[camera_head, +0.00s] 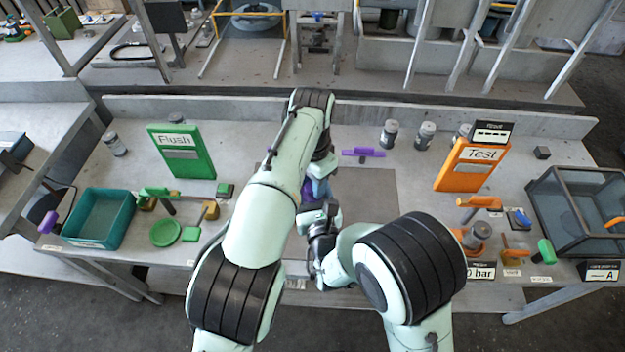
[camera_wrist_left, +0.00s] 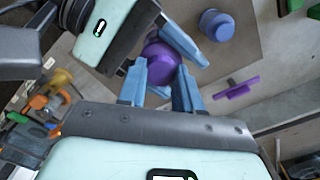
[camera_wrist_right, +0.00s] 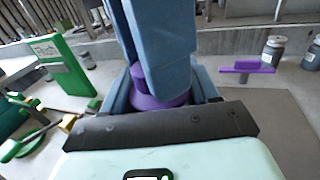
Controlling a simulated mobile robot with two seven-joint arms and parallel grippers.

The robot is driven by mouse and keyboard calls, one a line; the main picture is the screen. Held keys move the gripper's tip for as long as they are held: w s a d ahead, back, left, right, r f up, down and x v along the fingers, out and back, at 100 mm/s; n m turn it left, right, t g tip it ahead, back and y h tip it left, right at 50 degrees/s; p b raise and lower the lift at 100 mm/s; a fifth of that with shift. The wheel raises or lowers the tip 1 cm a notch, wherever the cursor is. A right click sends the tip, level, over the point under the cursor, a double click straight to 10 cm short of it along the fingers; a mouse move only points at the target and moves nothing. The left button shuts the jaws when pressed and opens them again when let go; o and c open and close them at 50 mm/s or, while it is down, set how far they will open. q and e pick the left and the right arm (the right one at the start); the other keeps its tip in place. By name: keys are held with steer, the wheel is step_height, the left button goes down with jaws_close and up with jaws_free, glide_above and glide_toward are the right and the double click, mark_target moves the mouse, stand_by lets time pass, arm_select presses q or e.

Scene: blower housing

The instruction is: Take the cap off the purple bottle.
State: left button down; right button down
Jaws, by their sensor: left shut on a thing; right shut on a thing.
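The purple bottle stands or is held between my two grippers; its rounded purple top shows in the left wrist view (camera_wrist_left: 162,55) and its flared purple part in the right wrist view (camera_wrist_right: 158,99). My left gripper (camera_wrist_left: 160,75) comes down from above and is shut around the top, apparently on the cap. My right gripper (camera_wrist_right: 160,95) is shut around the bottle lower down, from the near side. The left fingers hide much of the bottle in the right wrist view. I cannot see whether cap and bottle are apart. In the head view my left arm largely covers them.
A blue-violet round piece (camera_wrist_left: 217,26) sits on the grey mat (camera_head: 370,190) beside the bottle. A green Flush board (camera_head: 185,160) and teal tray (camera_head: 97,220) stand left; an orange Test board (camera_head: 463,170) and glass-sided box (camera_head: 580,212) stand right.

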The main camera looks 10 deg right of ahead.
arm_select(q)
steer(key=n, duration=0.3)
steer(key=shift+a+n, duration=0.1)
steer(key=shift+n, duration=0.3)
steer(key=n, duration=0.4)
steer(key=shift+w, duration=0.1)
steer(key=n, duration=0.8)
steer(key=shift+n, duration=0.3)
steer(key=shift+r, duration=0.3)
steer(key=shift+r, duration=0.9)
